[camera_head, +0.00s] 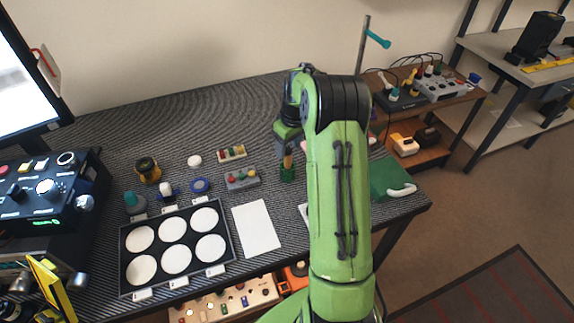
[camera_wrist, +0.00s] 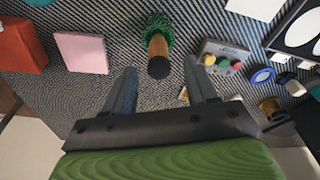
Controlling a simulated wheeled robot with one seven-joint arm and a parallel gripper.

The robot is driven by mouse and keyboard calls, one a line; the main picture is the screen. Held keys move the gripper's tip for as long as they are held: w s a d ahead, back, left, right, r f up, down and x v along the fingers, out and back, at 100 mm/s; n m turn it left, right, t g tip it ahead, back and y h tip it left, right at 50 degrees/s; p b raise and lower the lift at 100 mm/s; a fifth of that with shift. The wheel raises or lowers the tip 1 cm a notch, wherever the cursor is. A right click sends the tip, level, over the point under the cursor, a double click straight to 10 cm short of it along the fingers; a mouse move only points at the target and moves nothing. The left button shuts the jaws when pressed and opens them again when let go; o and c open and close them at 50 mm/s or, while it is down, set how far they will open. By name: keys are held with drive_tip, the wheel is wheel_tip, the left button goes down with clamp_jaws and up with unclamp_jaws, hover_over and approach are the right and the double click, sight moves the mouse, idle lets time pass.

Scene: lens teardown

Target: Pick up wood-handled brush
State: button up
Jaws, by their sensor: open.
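The wood-handled brush (camera_wrist: 158,48) stands in the upper middle of the wrist view, with green bristles around the far end of its brown handle. The handle's dark near end points towards my gripper. In the head view the brush (camera_head: 287,172) is upright on the dark ribbed table, bristles down, directly below my gripper (camera_head: 286,148). In the wrist view my gripper (camera_wrist: 162,74) is open, with one finger to each side of the handle's line. I see nothing held between the fingers. I cannot tell exactly how far the fingertips are from the handle.
A grey block with coloured knobs (camera_head: 242,178) stands close left of the brush. A pink block (camera_wrist: 82,52) and a red-orange block (camera_wrist: 20,45) lie to the left in the wrist view. A black tray with white discs (camera_head: 232,240) and a white sheet (camera_head: 256,228) are nearer.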

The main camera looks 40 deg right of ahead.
sight(288, 150)
drive_tip(key=f, duration=0.1)
drive_tip(key=f+b, duration=0.1)
drive_tip(key=f, duration=0.1)
drive_tip(key=w+f, duration=0.1)
drive_tip(key=f, duration=0.1)
drive_tip(key=shift+s+r, duration=0.1)
drive_tip(key=shift+c, duration=0.4)
clamp_jaws()
drive_tip(key=shift+r, duration=0.1)
